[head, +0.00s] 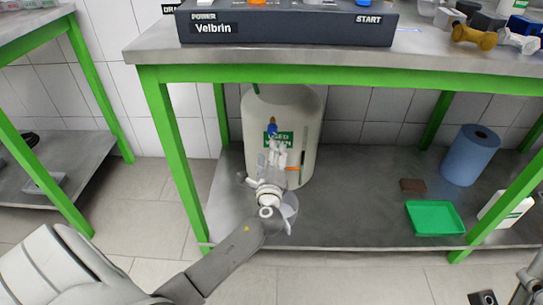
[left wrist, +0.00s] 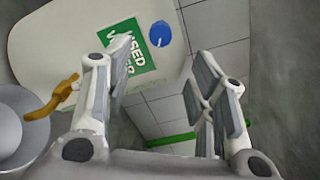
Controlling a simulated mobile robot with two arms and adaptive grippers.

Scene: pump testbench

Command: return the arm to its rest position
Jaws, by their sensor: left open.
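My left arm comes in from the lower left in the head view and reaches under the workbench (head: 140,52). My left gripper (head: 274,155) is in front of the pale used-water container (head: 305,112) on the lower shelf. In the left wrist view, the gripper (left wrist: 162,62) has its two fingers apart with nothing between them. Behind them is the container (left wrist: 60,40) with its green label (left wrist: 146,62), a blue knob (left wrist: 160,34) and an orange tap (left wrist: 64,94). I cannot tell whether a finger touches the container.
A grey round vessel (head: 291,206) is close beside the gripper, below the tap. Green table legs (head: 172,150) frame the space. A green tray (head: 434,218), a blue roll (head: 470,155) and a brown block (head: 413,185) lie right on the shelf. Floor is clear left.

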